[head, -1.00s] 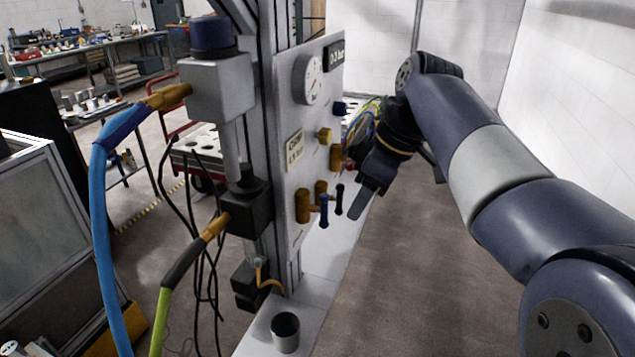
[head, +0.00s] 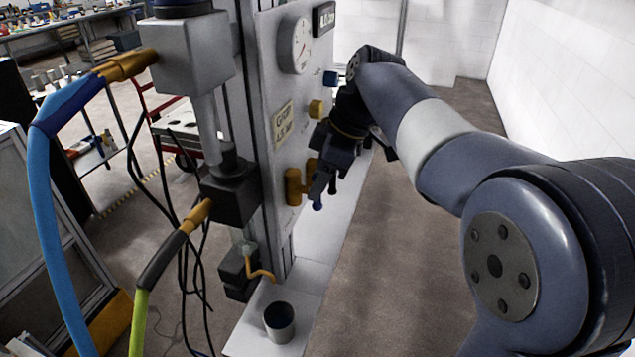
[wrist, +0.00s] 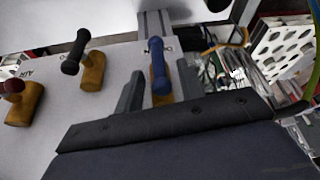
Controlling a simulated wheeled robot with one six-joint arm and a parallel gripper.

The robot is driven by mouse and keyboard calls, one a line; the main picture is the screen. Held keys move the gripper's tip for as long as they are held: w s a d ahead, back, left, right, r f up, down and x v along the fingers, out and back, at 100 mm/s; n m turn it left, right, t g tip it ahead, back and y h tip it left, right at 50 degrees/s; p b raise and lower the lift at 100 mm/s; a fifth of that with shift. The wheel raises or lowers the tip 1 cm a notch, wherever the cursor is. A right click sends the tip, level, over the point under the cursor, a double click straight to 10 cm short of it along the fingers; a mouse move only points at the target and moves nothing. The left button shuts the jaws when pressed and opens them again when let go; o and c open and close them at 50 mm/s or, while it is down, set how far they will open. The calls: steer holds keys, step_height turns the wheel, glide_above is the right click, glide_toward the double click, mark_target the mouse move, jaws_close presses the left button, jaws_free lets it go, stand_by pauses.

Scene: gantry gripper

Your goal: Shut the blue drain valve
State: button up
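The blue drain valve handle (head: 318,205) shows only its lower tip below my gripper in the head view; the gripper hides the rest. In the wrist view the blue handle (wrist: 158,65) stands on a brass valve body (wrist: 162,98), between my two fingers. My gripper (head: 323,186) is at the lower part of the panel, and the wrist view shows my gripper (wrist: 160,80) open, with a gap on each side of the handle. A brass fitting (head: 293,187) sits just left of it on the panel.
In the wrist view a black-handled valve (wrist: 75,52) and a red-handled valve (wrist: 12,88) stand to the left. The panel (head: 275,85) carries a round gauge (head: 301,45). A grey cup (head: 279,322) stands on the white base below. Floor right of the panel is clear.

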steer(key=shift+a+f, duration=0.2)
steer(key=shift+f, duration=0.3)
jaws_close()
